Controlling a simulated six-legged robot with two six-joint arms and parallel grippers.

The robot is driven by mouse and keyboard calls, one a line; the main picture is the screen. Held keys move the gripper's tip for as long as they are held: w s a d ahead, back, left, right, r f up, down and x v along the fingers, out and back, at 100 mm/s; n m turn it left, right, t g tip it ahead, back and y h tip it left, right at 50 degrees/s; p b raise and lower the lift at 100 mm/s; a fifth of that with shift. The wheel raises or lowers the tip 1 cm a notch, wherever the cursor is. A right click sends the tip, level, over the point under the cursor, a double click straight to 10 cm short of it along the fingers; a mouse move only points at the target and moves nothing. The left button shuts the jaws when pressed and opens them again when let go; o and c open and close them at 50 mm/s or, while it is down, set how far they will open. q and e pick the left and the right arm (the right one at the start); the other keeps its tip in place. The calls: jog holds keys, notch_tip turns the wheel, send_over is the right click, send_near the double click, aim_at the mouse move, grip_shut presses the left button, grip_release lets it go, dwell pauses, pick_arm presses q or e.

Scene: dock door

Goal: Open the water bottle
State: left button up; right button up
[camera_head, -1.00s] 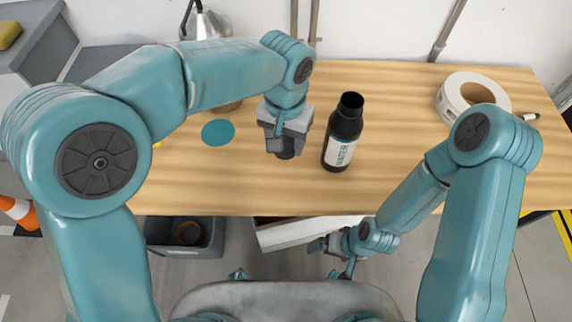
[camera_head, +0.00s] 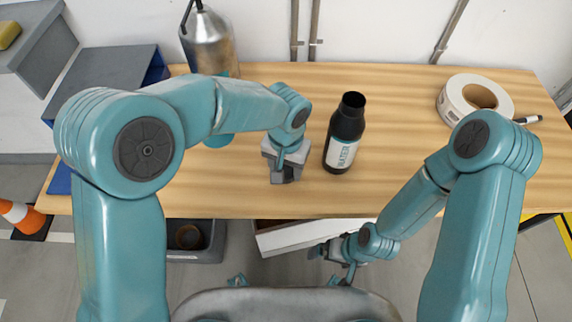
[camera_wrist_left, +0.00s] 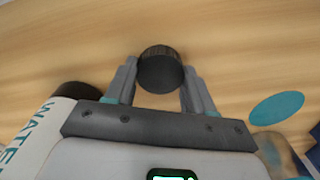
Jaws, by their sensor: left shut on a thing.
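The black water bottle (camera_head: 350,122) with its white WATER label stands upright on the wooden table, with an open, capless mouth. In the left wrist view the bottle (camera_wrist_left: 42,135) is at the lower left. My left gripper (camera_head: 285,175) is just left of the bottle in the head view, low over the table and apart from it. It is shut on a round black cap (camera_wrist_left: 160,70), seen between the fingers in the left wrist view. I cannot tell whether the cap touches the table. My right gripper (camera_head: 328,250) is beyond the table's front edge, too small to read.
A tape roll (camera_head: 475,98) and a marker (camera_head: 528,119) lie at the table's right. A metal canister (camera_head: 207,42) stands at the back left, near a flat teal disc (camera_wrist_left: 277,108). An open drawer (camera_head: 305,235) and a grey bin (camera_head: 205,240) are below the front edge.

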aim_at(286, 170)
pick_arm(q)
jog(key=o, duration=1.2)
jog(key=shift+f, duration=0.2)
jog(key=shift+c, duration=0.2)
jog(key=shift+r, duration=0.1)
jog(key=shift+r+p, duration=0.3)
jog(key=shift+p, duration=0.05)
notch_tip(286, 170, up, 12)
jog(key=p, duration=0.1)
jog(key=shift+f, duration=0.15)
